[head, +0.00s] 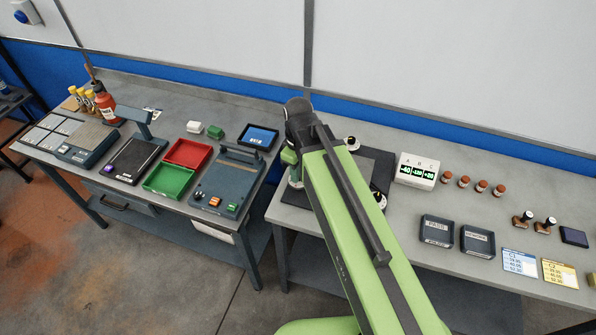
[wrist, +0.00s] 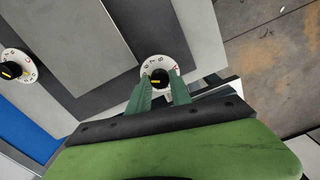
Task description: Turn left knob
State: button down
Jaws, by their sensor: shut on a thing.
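A knob with a black centre, a yellow pointer mark and a white numbered dial (wrist: 160,66) sits between the fingertips of my gripper (wrist: 161,82) in the wrist view. My gripper is shut on this knob, one green finger on each side. In the head view the gripper is mostly behind my green arm, at the left side of the dark plate device (head: 376,163), so this is its left knob. A second knob (wrist: 12,69) shows at the left of the wrist view. In the head view other knobs stand at the back (head: 351,142) and front right (head: 380,199) of the device.
A white display box (head: 418,171) with green readings under A, B and C stands right of the device. Several brown-capped vials (head: 464,181) and two dark trays (head: 437,230) are farther right. A separate left bench holds red (head: 188,153) and green trays (head: 168,179).

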jog(key=shift+s+d, duration=0.1)
dwell(0.4)
jog(key=c, duration=1.2)
grip_release()
jog(key=shift+o, duration=0.2)
notch_tip(320, 180, up, 17)
jog(key=p, duration=1.7)
jog(key=shift+r, duration=0.2)
